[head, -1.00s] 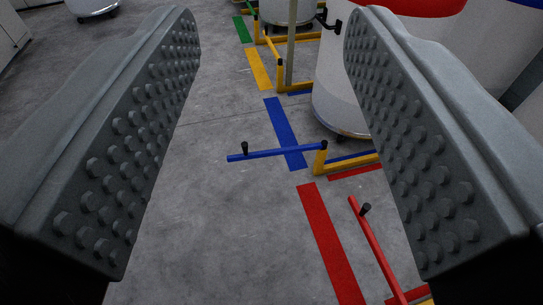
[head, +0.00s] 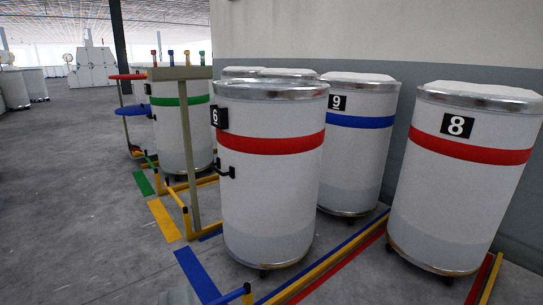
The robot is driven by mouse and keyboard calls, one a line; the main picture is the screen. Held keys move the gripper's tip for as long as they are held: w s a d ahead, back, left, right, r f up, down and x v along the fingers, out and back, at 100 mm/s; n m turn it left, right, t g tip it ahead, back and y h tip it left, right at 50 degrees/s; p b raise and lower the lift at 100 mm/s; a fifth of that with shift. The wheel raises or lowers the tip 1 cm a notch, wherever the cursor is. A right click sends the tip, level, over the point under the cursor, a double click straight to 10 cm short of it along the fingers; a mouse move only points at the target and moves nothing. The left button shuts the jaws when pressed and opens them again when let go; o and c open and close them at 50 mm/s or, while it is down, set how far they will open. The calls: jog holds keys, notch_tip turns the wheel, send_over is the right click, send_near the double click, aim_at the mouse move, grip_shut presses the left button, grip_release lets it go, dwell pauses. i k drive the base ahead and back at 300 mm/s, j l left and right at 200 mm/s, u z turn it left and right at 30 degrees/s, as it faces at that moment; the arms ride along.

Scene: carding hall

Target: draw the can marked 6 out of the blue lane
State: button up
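The can marked 6 (head: 268,195) is a white drum with a metal rim and a red band. It stands upright on castors behind the blue floor stripe (head: 197,275). Its black number plate (head: 219,117) and a dark handle (head: 226,172) are on its left side. A blue gate bar (head: 232,295) shows only in part at the bottom edge, by a yellow rail. The can marked 9 (head: 357,165), with a blue band, stands behind can 6 and is partly hidden by it. My gripper is not in view now.
The can marked 8 (head: 458,195), with a red band, stands at right beyond the yellow rail (head: 325,262). A post (head: 191,150) with a crossbeam stands left of can 6. A green-banded can (head: 178,135) is behind it. Open floor (head: 80,200) lies at left.

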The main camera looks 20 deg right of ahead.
aim_at(270, 141)
jog(key=i+j+z, duration=0.15)
jog(key=i, duration=0.4)
jog(key=i+j+z, duration=0.15)
jog(key=i, duration=0.4)
jog(key=i+j+z, duration=0.15)
jog(key=i, duration=0.4)
jog(key=i+j+z, duration=0.15)
jog(key=i+j, duration=0.25)
jog(key=i, duration=0.1)
